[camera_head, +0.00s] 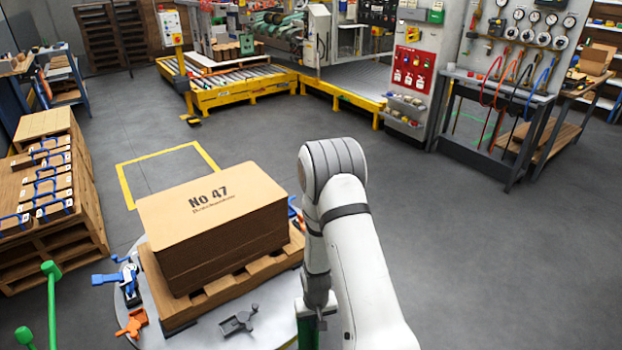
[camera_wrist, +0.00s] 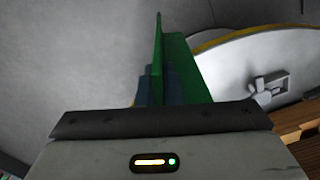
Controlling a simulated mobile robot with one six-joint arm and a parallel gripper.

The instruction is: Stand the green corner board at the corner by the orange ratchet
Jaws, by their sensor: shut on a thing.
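My gripper (camera_wrist: 160,82) is shut on the green corner board (camera_wrist: 190,68), an L-shaped piece extending beyond the fingers in the wrist view. In the head view, part of the green corner board (camera_head: 307,334) shows below my wrist, right of the pallet's near right side; its lower end is out of frame. The orange ratchet (camera_head: 133,323) lies on the round metal turntable (camera_head: 270,310), by the near left corner of the carton stack (camera_head: 215,225). The board is apart from that corner, on the opposite side of the grey ratchet.
The stack stands on a wooden pallet (camera_head: 225,288). A grey ratchet (camera_head: 239,320) and a blue ratchet (camera_head: 125,278) lie on the turntable, and another blue piece (camera_head: 293,210) shows behind the stack. Green posts (camera_head: 51,300) stand at the left. Open floor (camera_head: 480,250) lies right.

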